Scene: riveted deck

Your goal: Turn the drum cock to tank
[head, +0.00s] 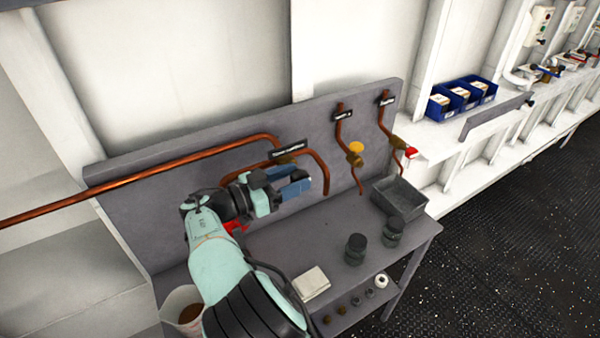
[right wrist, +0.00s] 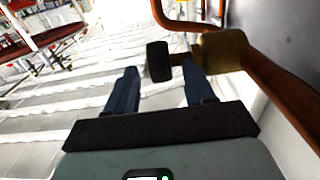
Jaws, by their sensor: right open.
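The drum cock has a brass body (head: 287,160) on a copper pipe under a black label on the backboard. In the right wrist view its brass body (right wrist: 222,50) is at the upper right, and a stem runs from it to a black handle (right wrist: 158,62). My right gripper (head: 300,182) is in front of this cock and partly hides it. In the right wrist view its two blue fingers (right wrist: 161,78) are apart, with the black handle between their tips in the picture. I cannot tell whether they touch it. My left gripper is not in view.
A yellow-knobbed cock (head: 356,148) and a red-handled cock (head: 410,152) are on pipes to the right. A bucket (head: 182,312) stands at lower left.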

